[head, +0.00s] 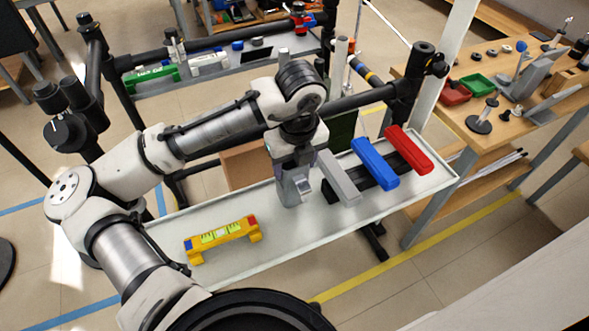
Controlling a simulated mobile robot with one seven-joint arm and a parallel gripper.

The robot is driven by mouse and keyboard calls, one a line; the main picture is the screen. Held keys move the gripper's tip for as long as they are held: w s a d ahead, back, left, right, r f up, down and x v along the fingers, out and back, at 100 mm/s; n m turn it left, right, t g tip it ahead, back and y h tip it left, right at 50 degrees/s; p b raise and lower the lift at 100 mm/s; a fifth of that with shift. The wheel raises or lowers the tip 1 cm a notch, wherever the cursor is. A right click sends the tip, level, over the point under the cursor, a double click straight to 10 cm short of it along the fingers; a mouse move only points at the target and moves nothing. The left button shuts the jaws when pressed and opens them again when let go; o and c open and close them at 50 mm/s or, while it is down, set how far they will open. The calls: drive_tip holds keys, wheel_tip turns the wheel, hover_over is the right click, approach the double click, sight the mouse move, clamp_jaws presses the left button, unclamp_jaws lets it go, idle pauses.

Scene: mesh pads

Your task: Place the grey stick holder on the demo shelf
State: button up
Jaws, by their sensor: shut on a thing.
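My gripper (297,188) points down over the pale shelf (300,233), left of a row of bars. It is shut on a small grey piece (289,192), which looks like the grey stick holder. The jaws and the arm hide much of it, and I cannot tell whether its bottom touches the shelf. The pale shelf, with a thin raised rim, may be the demo shelf.
A grey bar (338,178), a blue bar (375,163) and a red bar (409,149) lie over a black base on the shelf. A yellow level (221,237) lies at the left. Bare shelf shows between. A wooden workbench (490,120) stands at right.

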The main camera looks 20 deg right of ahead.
drive_tip(key=shift+f, duration=1.4)
drive_tip(key=shift+f, duration=0.2)
drive_tip(key=o, duration=1.5)
drive_tip(key=shift+r, duration=0.1)
drive_tip(key=shift+c, duration=0.2)
